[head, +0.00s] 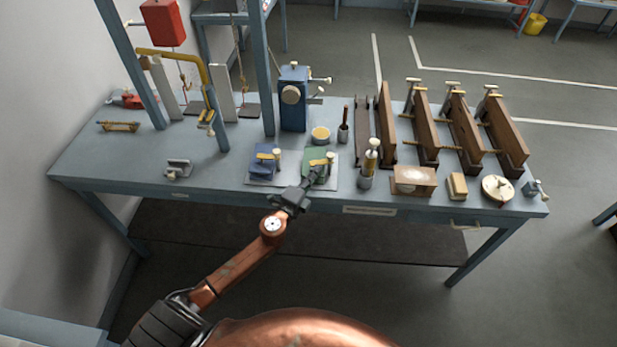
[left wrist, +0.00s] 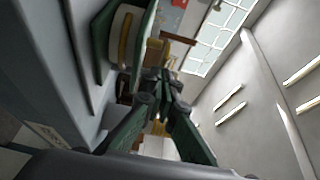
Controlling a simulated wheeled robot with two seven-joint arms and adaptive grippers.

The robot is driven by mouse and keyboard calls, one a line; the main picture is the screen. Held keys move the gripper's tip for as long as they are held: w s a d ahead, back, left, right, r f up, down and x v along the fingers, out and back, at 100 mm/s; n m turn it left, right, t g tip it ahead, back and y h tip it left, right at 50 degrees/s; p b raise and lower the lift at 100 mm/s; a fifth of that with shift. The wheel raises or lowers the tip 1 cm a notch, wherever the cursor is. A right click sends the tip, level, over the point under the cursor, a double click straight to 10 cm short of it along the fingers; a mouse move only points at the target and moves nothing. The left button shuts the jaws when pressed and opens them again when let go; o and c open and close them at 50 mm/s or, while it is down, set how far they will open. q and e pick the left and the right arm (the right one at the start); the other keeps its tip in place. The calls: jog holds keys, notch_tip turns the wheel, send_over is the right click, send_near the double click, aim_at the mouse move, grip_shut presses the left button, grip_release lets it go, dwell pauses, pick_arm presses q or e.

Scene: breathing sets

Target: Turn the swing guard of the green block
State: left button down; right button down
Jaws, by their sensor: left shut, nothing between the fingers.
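The green block (head: 311,154) sits on a light plate (head: 292,183) near the table's front edge. A yellow swing guard (head: 320,162) lies across its top, with a pale knob (head: 331,156) at the right end. In the left wrist view the closed fingers (left wrist: 163,84) meet in front of dark, cluttered shapes. My right gripper is out of view.

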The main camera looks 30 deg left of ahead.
pick_arm(q)
jog(key=shift+w+a, duration=0.45)
jog(key=shift+a, duration=0.4)
jog(key=shift+r, duration=0.1)
jog(key=shift+s+d, duration=0.25)
jog(key=shift+s, duration=0.2)
jog(key=s, duration=0.1)
jog(key=s+d, duration=0.1)
jog(key=s, duration=0.1)
jog(key=s+a, duration=0.3)
jog(key=s, duration=0.6)
jog(key=shift+a+b, duration=0.4)
